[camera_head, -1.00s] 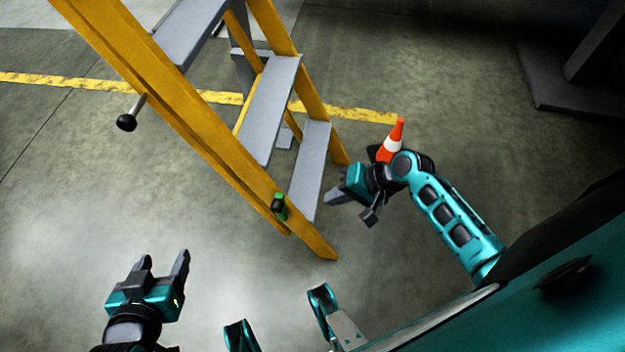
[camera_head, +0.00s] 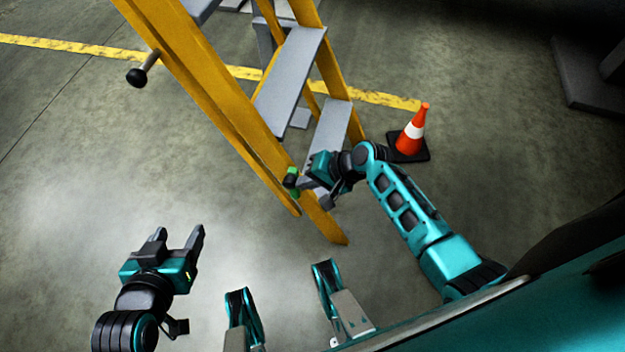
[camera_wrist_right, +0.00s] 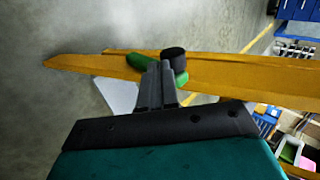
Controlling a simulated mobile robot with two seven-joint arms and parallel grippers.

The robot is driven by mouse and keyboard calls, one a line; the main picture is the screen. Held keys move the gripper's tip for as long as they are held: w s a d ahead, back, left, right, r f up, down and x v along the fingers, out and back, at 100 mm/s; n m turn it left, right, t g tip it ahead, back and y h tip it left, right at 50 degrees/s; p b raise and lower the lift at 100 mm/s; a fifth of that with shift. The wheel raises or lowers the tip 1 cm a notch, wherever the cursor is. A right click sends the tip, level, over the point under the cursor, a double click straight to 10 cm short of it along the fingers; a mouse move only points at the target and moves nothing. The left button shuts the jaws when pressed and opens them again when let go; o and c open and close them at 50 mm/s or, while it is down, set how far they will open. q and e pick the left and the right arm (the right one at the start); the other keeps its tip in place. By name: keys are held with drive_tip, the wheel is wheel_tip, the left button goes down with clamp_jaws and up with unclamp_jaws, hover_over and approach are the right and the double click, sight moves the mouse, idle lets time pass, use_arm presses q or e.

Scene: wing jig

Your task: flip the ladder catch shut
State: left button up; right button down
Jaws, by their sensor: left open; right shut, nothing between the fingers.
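The yellow ladder (camera_head: 215,90) with grey steps leans across the upper middle of the head view. The ladder catch (camera_head: 291,179), a green piece with a black knob, sits low on the near rail. In the right wrist view the green lever (camera_wrist_right: 128,59) lies along the yellow rail, with the black knob (camera_wrist_right: 174,58) at its right end. My right gripper (camera_head: 304,182) is shut and empty, its fingertips right at the catch, between lever and knob in the wrist view; contact cannot be told. My left gripper (camera_head: 181,231) is open and empty, low on the left, away from the ladder.
A black-knobbed rod (camera_head: 138,75) sticks out from the rail higher up. An orange and white cone (camera_head: 411,132) stands behind my right arm. A yellow line (camera_head: 60,45) crosses the floor. The floor left of the ladder is clear. Blue bins (camera_wrist_right: 298,10) show in the wrist view.

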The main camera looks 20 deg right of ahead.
sight(289, 179)
drive_tip(key=shift+r, duration=0.1)
drive_tip(key=w+a+r+p, duration=0.1)
drive_tip(key=p, duration=0.1)
drive_tip(key=shift+a+g+h+p, duration=0.1)
drive_tip(key=shift+g+h+p, duration=0.2)
drive_tip(key=shift+h+p, duration=0.1)
drive_tip(key=a+p, duration=0.1)
drive_tip(key=w+a+g+h+p, duration=0.1)
drive_tip(key=shift+w+a+r+h+p, duration=0.15)
drive_tip(key=shift+w+h+p, duration=0.05)
drive_tip(key=shift+h+p, duration=0.1)
drive_tip(key=shift+w+a+f+b, duration=0.25)
drive_tip(key=shift+w+a, duration=0.2)
drive_tip(key=shift+a, duration=0.25)
drive_tip(key=shift+w+a+f+b, duration=0.15)
drive_tip(key=shift+w+a+f, duration=0.15)
drive_tip(key=shift+w+a, duration=0.35)
drive_tip(key=shift+w+a+f+b, duration=0.2)
drive_tip(key=shift+w+a+f, duration=0.1)
drive_tip(key=shift+a, duration=0.5)
